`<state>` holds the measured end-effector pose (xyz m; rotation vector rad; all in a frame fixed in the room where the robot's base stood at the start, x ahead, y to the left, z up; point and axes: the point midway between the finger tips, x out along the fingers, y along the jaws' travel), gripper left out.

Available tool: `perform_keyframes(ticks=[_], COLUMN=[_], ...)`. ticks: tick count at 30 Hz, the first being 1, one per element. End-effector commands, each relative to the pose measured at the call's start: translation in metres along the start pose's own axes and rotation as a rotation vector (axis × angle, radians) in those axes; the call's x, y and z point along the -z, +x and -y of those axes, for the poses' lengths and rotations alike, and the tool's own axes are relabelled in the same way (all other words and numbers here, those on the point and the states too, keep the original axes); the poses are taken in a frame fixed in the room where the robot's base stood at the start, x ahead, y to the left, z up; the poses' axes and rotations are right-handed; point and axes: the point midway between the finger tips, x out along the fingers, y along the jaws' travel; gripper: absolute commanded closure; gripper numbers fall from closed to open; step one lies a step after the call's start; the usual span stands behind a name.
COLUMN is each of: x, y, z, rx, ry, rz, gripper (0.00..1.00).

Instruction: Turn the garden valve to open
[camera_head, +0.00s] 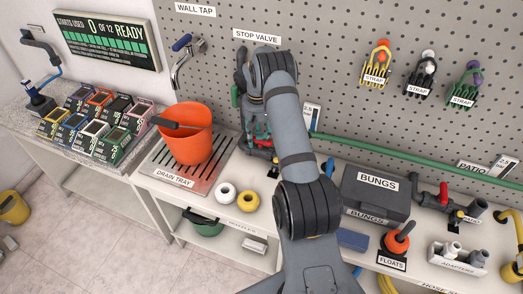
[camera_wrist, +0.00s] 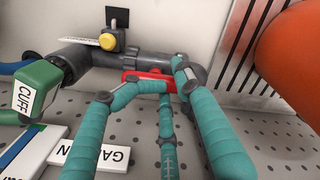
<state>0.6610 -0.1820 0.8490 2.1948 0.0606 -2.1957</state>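The garden valve's red handle (camera_wrist: 150,76) lies on a grey pipe fitting (camera_wrist: 155,62) in the wrist view, and runs across the picture. My gripper (camera_wrist: 152,80) has teal fingers around it: one tip near the handle's left end, one at its right end, and a middle finger just below. The tips are at or very near the handle; firm contact cannot be told. A white label (camera_wrist: 88,158) with partly hidden letters "GA" lies in front. In the head view my gripper (camera_head: 260,138) is low at the pegboard, below the stop valve sign, and my arm hides much of the valve.
An orange bucket (camera_head: 190,135) stands on the drain tray (camera_head: 167,178) left of my gripper. A green-ended cuff (camera_wrist: 38,88) is on the pipe's left. A yellow knob (camera_wrist: 107,41) sits above the pipe. A bungs box (camera_head: 376,196) stands to the right.

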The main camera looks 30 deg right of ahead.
Motion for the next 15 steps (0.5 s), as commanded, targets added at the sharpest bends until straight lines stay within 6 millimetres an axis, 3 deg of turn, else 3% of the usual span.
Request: perform_keyframes(ticks=[1, 9, 15], x=[-0.002, -0.002, -0.001], y=[0.003, 0.002, -0.013], z=[0.008, 0.006, 0.005], rx=[0.011, 0.009, 0.007], ry=[-0.002, 0.001, 0.003], rz=[0.012, 0.009, 0.005], gripper=[0.69, 0.68, 0.68])
